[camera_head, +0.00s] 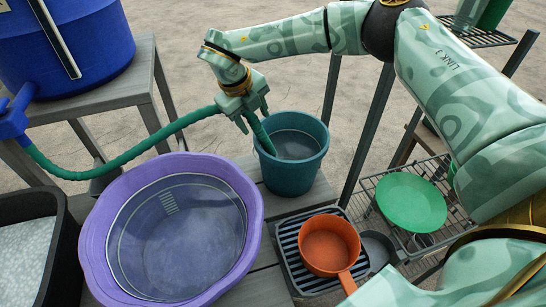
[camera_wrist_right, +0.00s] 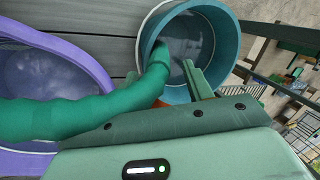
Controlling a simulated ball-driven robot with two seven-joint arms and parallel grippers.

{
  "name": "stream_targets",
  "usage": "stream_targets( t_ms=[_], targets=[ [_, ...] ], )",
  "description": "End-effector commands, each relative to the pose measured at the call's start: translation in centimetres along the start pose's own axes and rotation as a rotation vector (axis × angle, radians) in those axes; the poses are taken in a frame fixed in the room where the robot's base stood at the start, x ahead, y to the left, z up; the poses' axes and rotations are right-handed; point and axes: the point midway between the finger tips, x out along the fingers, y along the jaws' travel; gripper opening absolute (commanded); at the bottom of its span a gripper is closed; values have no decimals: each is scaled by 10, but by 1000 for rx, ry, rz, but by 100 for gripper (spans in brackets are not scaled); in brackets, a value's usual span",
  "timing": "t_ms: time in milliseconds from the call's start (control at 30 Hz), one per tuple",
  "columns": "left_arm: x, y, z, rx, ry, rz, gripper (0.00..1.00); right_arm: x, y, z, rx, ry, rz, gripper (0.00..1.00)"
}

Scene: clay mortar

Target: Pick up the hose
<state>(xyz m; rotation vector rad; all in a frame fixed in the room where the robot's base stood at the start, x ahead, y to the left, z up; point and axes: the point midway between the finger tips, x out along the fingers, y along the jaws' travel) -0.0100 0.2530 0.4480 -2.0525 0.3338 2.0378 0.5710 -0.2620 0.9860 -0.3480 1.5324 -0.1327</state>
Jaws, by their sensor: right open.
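The green hose (camera_head: 140,146) runs from the tap of the blue barrel, sags, and rises to the right. Its free end hangs into the teal bucket (camera_head: 307,177). My right gripper (camera_head: 252,118) is open at the hose above the bucket's rim, its fingers pointing down. In the right wrist view the hose (camera_wrist_right: 70,117) crosses in front of the gripper and bends into the bucket (camera_wrist_right: 217,27). One finger (camera_wrist_right: 197,80) shows to the right of the hose. Whether the hose lies fully between the fingers I cannot tell. My left gripper is not in view.
A purple basin (camera_head: 252,210) stands left of the bucket. An orange pot (camera_head: 325,250) sits on a black rack in front. The blue barrel (camera_head: 95,45) stands on a grey bench. A green plate (camera_head: 411,202) lies on the wire shelf at right.

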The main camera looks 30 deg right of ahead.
Motion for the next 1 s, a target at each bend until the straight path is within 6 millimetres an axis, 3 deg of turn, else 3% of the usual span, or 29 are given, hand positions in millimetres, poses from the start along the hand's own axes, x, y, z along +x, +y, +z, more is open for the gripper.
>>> stream_targets(
  t_ms=[267, 500, 667, 1000],
  targets=[
    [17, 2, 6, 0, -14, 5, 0, 46, 2, 1, -1, 4, 1, 51],
    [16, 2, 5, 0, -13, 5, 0, 48, 0, 2, -1, 0, 0, 51],
    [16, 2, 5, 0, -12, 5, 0, 48, 0, 2, -1, 0, 0, 9],
    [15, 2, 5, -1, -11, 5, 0, 44, 0, 2, -1, -1, 0, 7]
  ],
)
